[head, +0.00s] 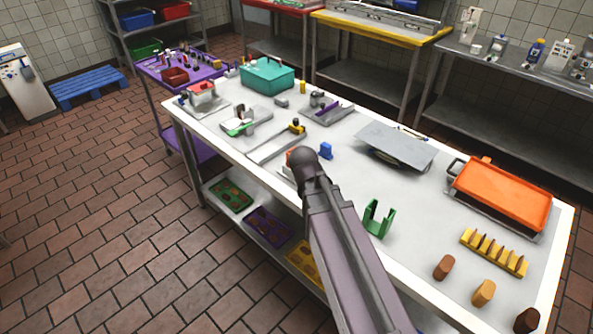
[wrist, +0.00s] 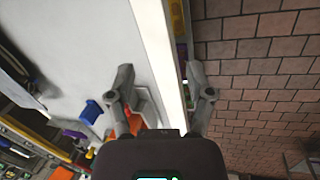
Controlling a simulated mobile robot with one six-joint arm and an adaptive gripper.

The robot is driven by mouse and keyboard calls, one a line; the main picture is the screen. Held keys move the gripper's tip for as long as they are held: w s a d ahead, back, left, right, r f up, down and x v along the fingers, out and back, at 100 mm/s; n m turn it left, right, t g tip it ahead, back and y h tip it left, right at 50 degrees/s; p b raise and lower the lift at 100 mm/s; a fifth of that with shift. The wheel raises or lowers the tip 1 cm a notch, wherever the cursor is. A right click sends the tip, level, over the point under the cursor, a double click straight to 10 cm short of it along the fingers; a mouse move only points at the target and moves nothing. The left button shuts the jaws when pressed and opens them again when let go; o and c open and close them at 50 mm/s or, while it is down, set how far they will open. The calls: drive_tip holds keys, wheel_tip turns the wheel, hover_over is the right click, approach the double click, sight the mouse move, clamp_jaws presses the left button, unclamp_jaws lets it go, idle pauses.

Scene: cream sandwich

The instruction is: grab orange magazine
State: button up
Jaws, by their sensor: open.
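The left finger is over the tabletop, the right over the floor side. A large orange tray-like object (head: 505,195) lies at the table's right end.
A blue block (head: 326,150) stands near my arm's end; it also shows in the wrist view (wrist: 91,111). A green holder (head: 378,218) stands right of my arm. A grey plate (head: 397,145) and a yellow rack (head: 493,252) are farther right. Brick floor lies clear at left.

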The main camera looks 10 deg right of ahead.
drive_tip(key=w+a+n+t+h+b, duration=0.3)
drive_tip(key=w+a+n+h+b, duration=0.15)
drive_tip(key=w+n, duration=0.6)
drive_tip(key=n+t+h+b, duration=0.3)
drive_tip(key=n+t+h, duration=0.1)
drive_tip(key=n, duration=0.5)
approach(288, 154)
drive_tip(key=shift+w+d+f, duration=0.1)
drive_tip(key=shift+w+d, duration=0.1)
drive_tip(key=shift+w, duration=0.05)
drive_tip(key=b+x, duration=0.3)
drive_tip(key=x, duration=0.4)
drive_tip(key=shift+w+d+f, duration=0.15)
drive_tip(key=shift+d+f, duration=0.05)
drive_tip(key=shift+f, duration=0.1)
drive_tip(key=shift+w+d+f, duration=0.1)
drive_tip(key=shift+w+d, duration=0.15)
drive_tip(key=shift+d, duration=0.15)
drive_tip(key=shift+b+x, duration=1.1)
drive_tip(key=shift+x, duration=1.5)
